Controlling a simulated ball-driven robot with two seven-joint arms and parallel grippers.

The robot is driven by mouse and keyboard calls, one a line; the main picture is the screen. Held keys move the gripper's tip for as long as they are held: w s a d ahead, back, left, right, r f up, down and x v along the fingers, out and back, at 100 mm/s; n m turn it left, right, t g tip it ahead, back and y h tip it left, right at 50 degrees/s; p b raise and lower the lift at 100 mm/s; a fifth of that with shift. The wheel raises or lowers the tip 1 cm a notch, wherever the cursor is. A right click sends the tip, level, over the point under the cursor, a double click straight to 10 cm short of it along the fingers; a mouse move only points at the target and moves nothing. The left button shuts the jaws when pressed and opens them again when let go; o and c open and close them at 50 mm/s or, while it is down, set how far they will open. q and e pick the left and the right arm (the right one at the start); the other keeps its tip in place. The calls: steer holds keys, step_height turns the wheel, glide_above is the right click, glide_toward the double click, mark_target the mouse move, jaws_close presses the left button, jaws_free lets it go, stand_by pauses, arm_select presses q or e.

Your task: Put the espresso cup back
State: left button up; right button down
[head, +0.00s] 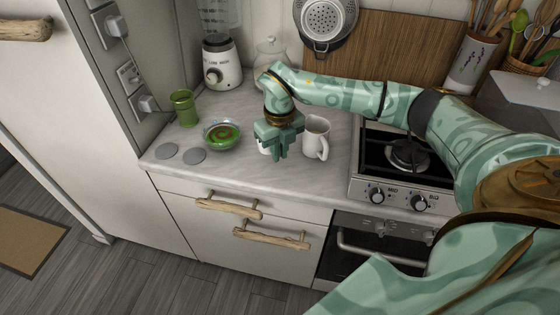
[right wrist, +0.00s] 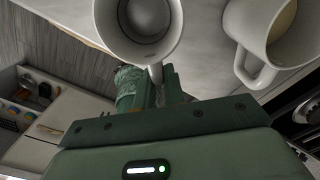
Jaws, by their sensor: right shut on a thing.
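The white espresso cup (right wrist: 140,28) shows large in the right wrist view, its open mouth facing the camera and its handle toward my fingers. My right gripper (head: 277,148) points down over the counter and is shut on the cup at its handle side. In the head view the gripper hides most of the cup; only a white sliver (head: 263,148) shows at its left. I cannot tell whether the cup touches the counter. My left gripper is not in view.
A larger white mug (head: 316,139) stands close right of the gripper; the stove (head: 405,205) is beyond it. A blender (head: 222,65) and glass jar (head: 271,52) stand behind. The front counter strip is clear.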

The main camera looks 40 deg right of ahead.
steer(key=shift+w+d+f, duration=0.35)
steer(key=shift+w+f, duration=0.05)
steer(key=shift+f, duration=0.25)
steer(key=shift+w+d+f+b, duration=0.1)
steer(key=shift+f+b, duration=0.15)
steer(key=shift+f, duration=0.65)
steer(key=shift+w+d+f+b, duration=0.1)
steer(key=shift+f+b, duration=0.1)
steer(key=shift+f, duration=0.65)
steer(key=shift+s, duration=0.1)
steer(key=c, duration=1.5)
jaws_free()
steer(key=shift+f, duration=0.1)
step_height(320, 180, up, 12)
steer(key=shift+r+p, duration=0.15)
steer(key=shift+p, duration=0.95)
